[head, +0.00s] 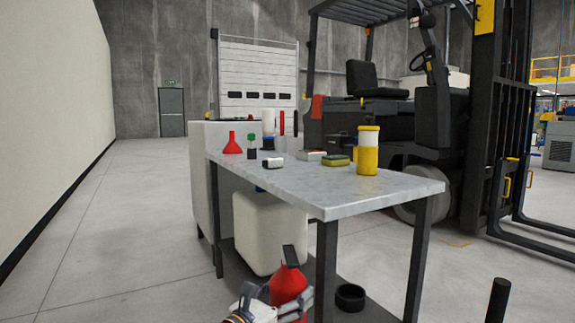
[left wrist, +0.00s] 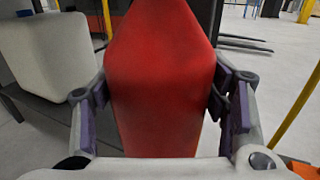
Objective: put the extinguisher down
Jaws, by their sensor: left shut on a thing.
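The red extinguisher (head: 287,286) with a black top stands out at the bottom middle of the head view, in front of the bench. My left gripper (head: 272,298) is shut on it. In the left wrist view the extinguisher (left wrist: 160,85) fills the middle, with the gripper's fingers on both sides of its body. Its base is hidden in the head view, so I cannot tell what is under it. My right gripper is not in view.
A grey-topped workbench (head: 300,188) holds a red funnel (head: 232,144), a yellow canister (head: 367,152) and small items. A white container (head: 268,232) and a black ring (head: 350,297) sit on its lower shelf. A forklift (head: 400,110) stands behind. Floor at left is clear.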

